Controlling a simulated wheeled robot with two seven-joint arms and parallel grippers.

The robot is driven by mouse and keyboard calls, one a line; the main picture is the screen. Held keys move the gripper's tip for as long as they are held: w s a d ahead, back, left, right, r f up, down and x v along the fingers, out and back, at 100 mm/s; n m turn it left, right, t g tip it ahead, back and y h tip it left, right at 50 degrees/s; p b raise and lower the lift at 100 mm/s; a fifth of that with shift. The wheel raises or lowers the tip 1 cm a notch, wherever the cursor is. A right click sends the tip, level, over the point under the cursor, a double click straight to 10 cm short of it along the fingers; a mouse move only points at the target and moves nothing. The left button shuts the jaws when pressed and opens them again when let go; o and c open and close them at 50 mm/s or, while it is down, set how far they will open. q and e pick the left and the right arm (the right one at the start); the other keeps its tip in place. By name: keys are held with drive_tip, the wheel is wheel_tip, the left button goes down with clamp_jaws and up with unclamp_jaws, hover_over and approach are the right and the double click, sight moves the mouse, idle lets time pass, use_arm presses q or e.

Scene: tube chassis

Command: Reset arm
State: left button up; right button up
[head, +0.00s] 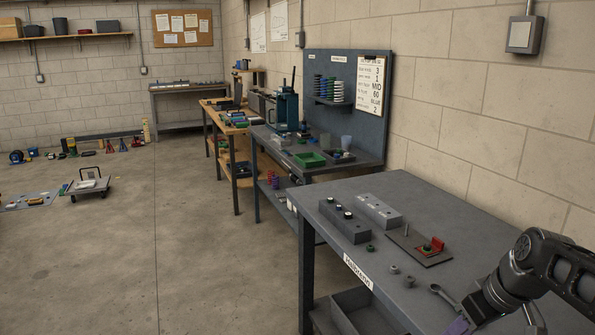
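My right arm comes in at the lower right over the workbench (460,215). Its gripper (490,312) is at the bottom edge of the head view, with purple parts beside it. The fingertips are cut off by the frame, so I cannot tell whether it is open or holds anything. My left arm and gripper are not in view.
Near the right gripper lie a wrench-like grey tool (437,289) and small grey parts (408,281). Farther back are two grey blocks (345,222) and a plate with a red fixture (432,250). Open floor (180,240) lies left of the bench.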

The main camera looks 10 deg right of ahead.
drive_tip(key=a+f+m+g+y, duration=0.1)
drive_tip(key=a+f, duration=0.4)
drive_tip(key=f, duration=0.3)
drive_tip(key=a+f+p, duration=0.1)
drive_tip(key=a+f, duration=0.4)
drive_tip(key=f, duration=0.3)
drive_tip(key=a+f+m+g+y, duration=0.1)
drive_tip(key=a+f, duration=0.4)
drive_tip(key=f, duration=0.3)
drive_tip(key=s+a+f+m, duration=0.1)
drive_tip(key=s+a+f, duration=0.6)
drive_tip(key=s, duration=0.2)
drive_tip(key=s+a+f+m+g+p, duration=0.1)
drive_tip(key=s+a+f, duration=0.6)
drive_tip(key=s, duration=0.3)
drive_tip(key=shift+a+f+m+y+p, duration=0.3)
drive_tip(key=shift+f+m, duration=0.1)
drive_tip(key=shift+f, duration=0.1)
